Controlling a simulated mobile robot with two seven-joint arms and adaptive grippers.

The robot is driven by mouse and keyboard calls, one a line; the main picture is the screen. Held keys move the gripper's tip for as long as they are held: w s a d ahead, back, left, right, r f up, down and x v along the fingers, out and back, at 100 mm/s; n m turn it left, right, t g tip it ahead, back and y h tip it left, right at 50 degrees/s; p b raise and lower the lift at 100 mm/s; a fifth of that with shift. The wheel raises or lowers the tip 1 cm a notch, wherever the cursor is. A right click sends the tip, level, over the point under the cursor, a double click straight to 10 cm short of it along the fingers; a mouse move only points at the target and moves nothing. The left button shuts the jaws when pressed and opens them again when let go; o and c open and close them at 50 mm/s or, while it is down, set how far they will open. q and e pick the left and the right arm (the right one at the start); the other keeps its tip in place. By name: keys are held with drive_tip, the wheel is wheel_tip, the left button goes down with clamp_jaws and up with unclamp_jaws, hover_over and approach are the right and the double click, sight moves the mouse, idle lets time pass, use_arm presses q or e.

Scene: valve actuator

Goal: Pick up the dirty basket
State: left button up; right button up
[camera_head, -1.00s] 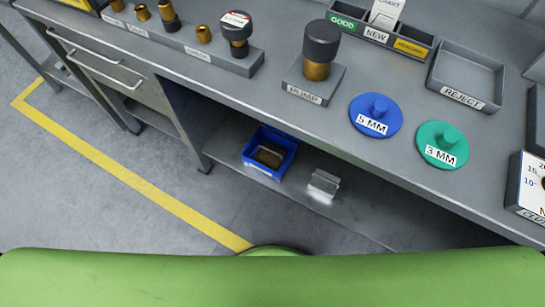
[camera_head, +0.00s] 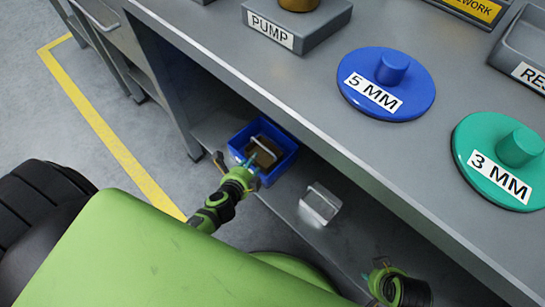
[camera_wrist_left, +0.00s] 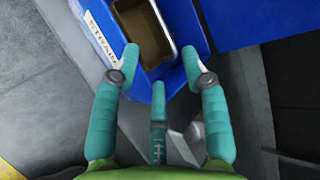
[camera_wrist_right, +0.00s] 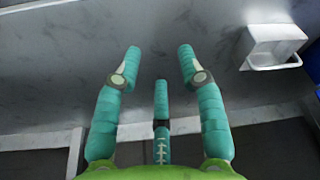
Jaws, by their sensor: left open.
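A basket with a brown inside (camera_head: 264,157) and a pale wire handle sits in a blue bin (camera_head: 283,167) on the lower shelf. In the left wrist view the basket (camera_wrist_left: 141,32) shows between and beyond the fingers, inside the bin (camera_wrist_left: 186,30), which has a partly hidden label. My left gripper (camera_head: 247,165) is at the bin's near edge, open and empty; its fingers also show in the left wrist view (camera_wrist_left: 165,52). My right gripper (camera_head: 377,270) is lower right by the shelf, open and empty; it shows in the right wrist view (camera_wrist_right: 158,58).
A pale grey basket (camera_head: 320,204) with a handle stands on the shelf right of the bin; it also shows in the right wrist view (camera_wrist_right: 273,42). The workbench top (camera_head: 330,140) overhangs the shelf and carries a PUMP block (camera_head: 298,25), a blue disc (camera_head: 386,85) and a green disc (camera_head: 503,160).

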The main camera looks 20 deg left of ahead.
use_arm(q)
drive_tip(key=b+x, duration=0.4)
drive_tip(key=x, duration=0.4)
drive_tip(key=shift+a+f, duration=0.1)
drive_tip(key=shift+f, duration=0.05)
drive_tip(key=b+x, duration=0.1)
drive_tip(key=x, duration=0.1)
drive_tip(key=shift+w+f+b, duration=0.2)
drive_tip(key=shift+w+b, duration=0.1)
drive_tip(key=shift+b, duration=0.05)
drive_tip(key=shift+w, duration=0.1)
clamp_jaws()
use_arm(e)
drive_tip(key=w+a+r+t+y, duration=0.1)
drive_tip(key=w+r+t, duration=0.3)
drive_tip(key=r, duration=0.4)
drive_tip(key=w+a+r+n+t+y, duration=0.1)
drive_tip(key=w+a+r+t, duration=0.3)
drive_tip(key=w+r, duration=0.3)
wheel_tip(320, 180, up, 2)
drive_tip(key=shift+w+r+t, duration=0.15)
drive_tip(key=shift+r+t, duration=0.1)
drive_tip(key=shift+t, duration=0.25)
